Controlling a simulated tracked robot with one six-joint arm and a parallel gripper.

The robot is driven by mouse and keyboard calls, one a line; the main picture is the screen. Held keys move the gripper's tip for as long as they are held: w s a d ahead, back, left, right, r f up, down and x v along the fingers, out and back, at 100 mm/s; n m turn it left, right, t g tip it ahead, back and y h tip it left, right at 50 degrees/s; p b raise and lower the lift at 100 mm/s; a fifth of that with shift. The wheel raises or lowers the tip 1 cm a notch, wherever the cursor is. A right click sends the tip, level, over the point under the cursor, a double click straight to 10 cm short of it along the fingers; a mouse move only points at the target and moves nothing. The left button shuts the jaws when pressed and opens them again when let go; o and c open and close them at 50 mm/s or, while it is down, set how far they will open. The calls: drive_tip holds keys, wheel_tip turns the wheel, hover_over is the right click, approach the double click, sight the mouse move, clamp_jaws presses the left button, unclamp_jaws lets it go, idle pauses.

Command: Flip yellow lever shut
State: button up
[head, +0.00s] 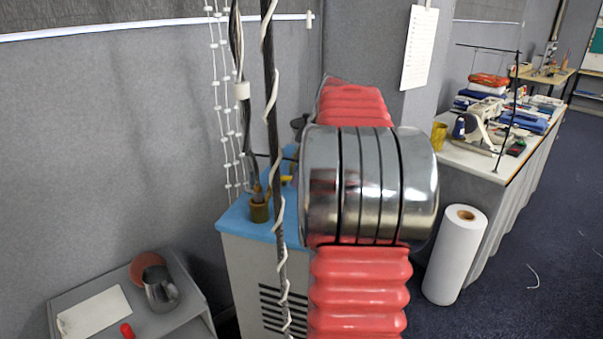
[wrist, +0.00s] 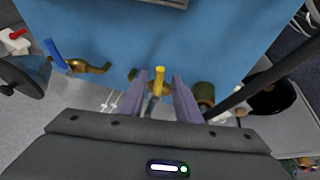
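The yellow lever (wrist: 159,80) stands at the near edge of the blue top in the wrist view, with a bit of brass beside it. In the head view only a small yellow piece (head: 287,178) shows next to my arm; the rest is hidden behind the arm. My gripper (wrist: 162,88) is open, its two purple-grey fingers on either side of the yellow lever. Gaps show between the lever and both fingers. The lever's lower part is hidden between the fingers, and whether anything touches is not clear.
The blue-topped cabinet (head: 240,216) carries an olive pot (head: 259,209). In the wrist view a blue lever (wrist: 55,55) on a brass tap (wrist: 90,68) is left, an olive cylinder (wrist: 204,92) right. A dark pole (head: 271,120) stands left of my arm.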

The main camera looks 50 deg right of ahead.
drive_tip(key=v, duration=1.3)
drive_tip(key=shift+s+r, duration=0.15)
drive_tip(key=shift+r, duration=0.15)
wheel_tip(320, 180, down, 6)
drive_tip(key=s+m, duration=0.1)
drive_tip(key=m, duration=0.5)
drive_tip(key=a+f+m+g, duration=0.1)
drive_tip(key=a+f+m, duration=0.4)
drive_tip(key=a, duration=0.7)
drive_tip(key=s+a+f+n, duration=0.2)
drive_tip(key=s+a, duration=0.1)
drive_tip(key=a, duration=0.7)
drive_tip(key=s+a+f+n+t, duration=0.1)
drive_tip(key=s+a+f+n, duration=0.1)
drive_tip(key=a, duration=0.8)
drive_tip(key=s+a+f+n, duration=0.2)
drive_tip(key=s+a+f, duration=0.1)
drive_tip(key=a, duration=0.7)
drive_tip(key=shift+s+a+t, duration=0.3)
drive_tip(key=shift+s+a, duration=0.05)
drive_tip(key=shift+a, duration=0.05)
drive_tip(key=shift+f, duration=0.15)
